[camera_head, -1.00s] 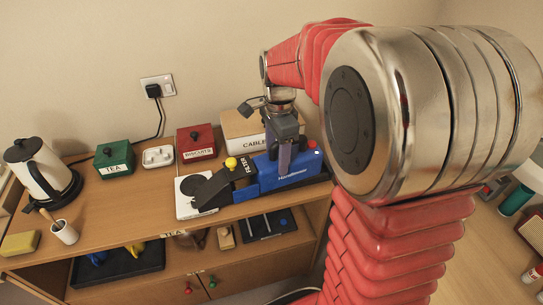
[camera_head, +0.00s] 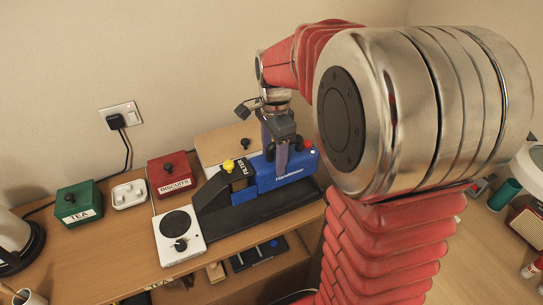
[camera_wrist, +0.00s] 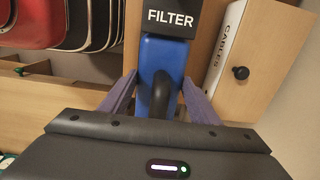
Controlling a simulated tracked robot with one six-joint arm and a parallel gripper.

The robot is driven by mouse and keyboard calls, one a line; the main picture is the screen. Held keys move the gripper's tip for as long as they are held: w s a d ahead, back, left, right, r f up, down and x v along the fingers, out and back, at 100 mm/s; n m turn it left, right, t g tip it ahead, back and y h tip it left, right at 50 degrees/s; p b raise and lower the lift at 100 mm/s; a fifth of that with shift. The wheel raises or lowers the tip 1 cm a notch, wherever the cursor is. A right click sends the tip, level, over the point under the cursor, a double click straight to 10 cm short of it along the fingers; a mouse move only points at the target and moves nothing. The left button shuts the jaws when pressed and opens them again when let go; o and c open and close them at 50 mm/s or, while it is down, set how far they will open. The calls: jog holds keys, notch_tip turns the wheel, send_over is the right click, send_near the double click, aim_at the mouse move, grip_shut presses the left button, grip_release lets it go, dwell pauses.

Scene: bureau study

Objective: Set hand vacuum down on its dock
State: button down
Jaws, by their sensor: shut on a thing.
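The hand vacuum (camera_head: 282,174) has a blue body, a black filter section with a yellow knob, and a dark nozzle at its left end. In the wrist view its blue body (camera_wrist: 161,58) and dark handle lie between my two lavender fingers. My gripper (camera_head: 282,155) is shut on the vacuum from above. The black dock (camera_head: 262,208) lies along the shelf top directly below the vacuum, in line with it. The vacuum's underside is close to the dock; I cannot tell whether they touch. The dock's far side is hidden by the vacuum.
A white hotplate (camera_head: 180,237) stands just left of the dock. A red biscuits box (camera_head: 171,175), white tray (camera_head: 129,195) and green tea box (camera_head: 78,203) are farther left. The wooden cables box (camera_wrist: 262,65) stands behind the vacuum, close to it.

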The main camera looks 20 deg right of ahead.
jog(key=shift+s+d, duration=0.1)
jog(key=shift+d, duration=0.05)
dwell(0.4)
jog(key=shift+f, duration=4.4)
dwell(2.5)
jog(key=c, duration=0.6)
grip_release()
